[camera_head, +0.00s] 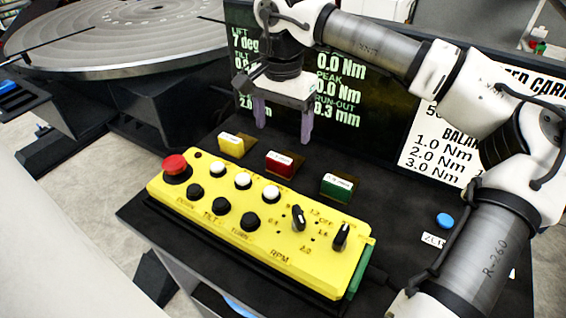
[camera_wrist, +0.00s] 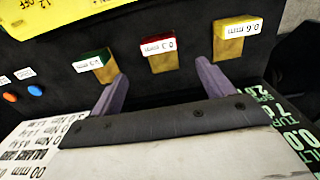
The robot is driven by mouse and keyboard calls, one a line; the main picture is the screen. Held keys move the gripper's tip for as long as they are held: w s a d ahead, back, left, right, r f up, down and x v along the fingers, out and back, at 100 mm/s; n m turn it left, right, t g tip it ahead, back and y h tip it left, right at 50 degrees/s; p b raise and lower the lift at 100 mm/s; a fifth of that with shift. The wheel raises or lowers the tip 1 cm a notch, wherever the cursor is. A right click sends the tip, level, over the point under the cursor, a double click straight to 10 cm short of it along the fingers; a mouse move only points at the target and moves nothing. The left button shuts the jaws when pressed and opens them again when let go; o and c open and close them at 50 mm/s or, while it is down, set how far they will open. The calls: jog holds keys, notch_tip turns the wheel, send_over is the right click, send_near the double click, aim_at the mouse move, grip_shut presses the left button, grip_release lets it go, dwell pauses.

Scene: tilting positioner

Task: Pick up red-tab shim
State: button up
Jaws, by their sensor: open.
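The red-tab shim (camera_head: 280,163) stands in the middle of a row of three tabbed shims on the black console top. In the wrist view the red-tab shim (camera_wrist: 159,53) has a white label and lies ahead of the space between my fingers. My gripper (camera_head: 281,122) is open and empty, fingers pointing down, above and behind the shim row. In the wrist view my gripper (camera_wrist: 160,80) has its two purple fingers spread, apart from the shim. The lower part of the red-tab shim is only partly visible in the head view.
A yellow-tab shim (camera_head: 235,145) and a green-tab shim (camera_head: 337,186) flank it. The yellow control box (camera_head: 262,232) with a red button (camera_head: 175,166) sits in front. A dark display (camera_head: 345,90) and a white card (camera_head: 445,145) stand behind. A round turntable (camera_head: 110,38) is at left.

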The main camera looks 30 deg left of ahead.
aim_at(281, 156)
jog(key=shift+s+f+p, duration=0.2)
jog(key=shift+f+p, duration=0.3)
jog(key=shift+f, duration=3.05)
jog(key=c, duration=1.1)
